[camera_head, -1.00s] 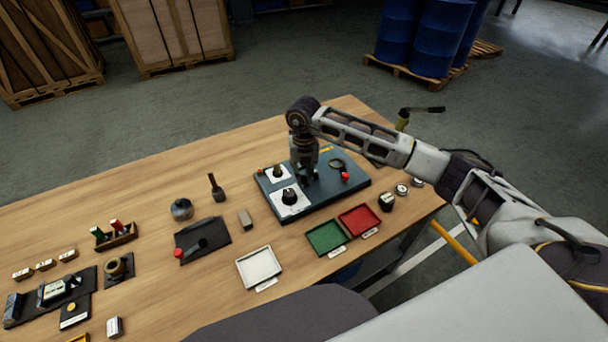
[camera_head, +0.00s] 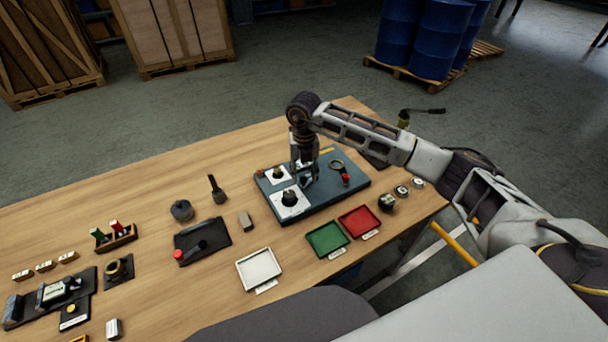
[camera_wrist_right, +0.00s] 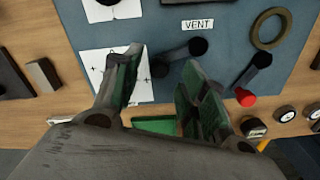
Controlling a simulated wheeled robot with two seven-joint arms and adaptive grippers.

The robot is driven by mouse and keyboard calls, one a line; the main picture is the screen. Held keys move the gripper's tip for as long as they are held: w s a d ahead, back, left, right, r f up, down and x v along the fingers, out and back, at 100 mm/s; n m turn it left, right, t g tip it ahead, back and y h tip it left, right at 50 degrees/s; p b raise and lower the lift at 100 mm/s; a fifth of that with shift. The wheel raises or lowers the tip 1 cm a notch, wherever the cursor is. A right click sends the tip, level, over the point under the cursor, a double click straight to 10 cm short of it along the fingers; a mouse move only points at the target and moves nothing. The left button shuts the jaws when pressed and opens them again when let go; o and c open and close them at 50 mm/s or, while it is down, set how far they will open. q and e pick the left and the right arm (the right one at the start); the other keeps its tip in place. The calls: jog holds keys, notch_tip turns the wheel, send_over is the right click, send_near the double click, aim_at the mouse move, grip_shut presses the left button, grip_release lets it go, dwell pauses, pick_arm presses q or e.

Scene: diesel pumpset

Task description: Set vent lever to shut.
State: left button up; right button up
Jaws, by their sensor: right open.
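The vent lever (camera_wrist_right: 182,54) is a short black lever just below the VENT label (camera_wrist_right: 197,23) on a blue-grey panel (camera_head: 330,196). Its round knob is toward the right in the wrist view, and its other end is at lower left. My right gripper (camera_wrist_right: 160,62) is open, with one finger left of the lever and the other below its middle. I cannot tell whether either finger touches it. In the head view my right gripper (camera_head: 303,182) points down over the panel and hides the lever. My left gripper is not in view.
A red-knobbed lever (camera_wrist_right: 254,78) and a ring (camera_wrist_right: 270,28) are right of the vent lever. White plates with black knobs (camera_head: 290,198) are on the panel's left. Green (camera_head: 327,239), red (camera_head: 360,222) and white (camera_head: 259,268) trays lie in front.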

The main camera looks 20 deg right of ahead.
aim_at(304, 178)
notch_tip(304, 178, up, 10)
jog(key=shift+r, duration=0.2)
dwell(0.3)
dwell(0.5)
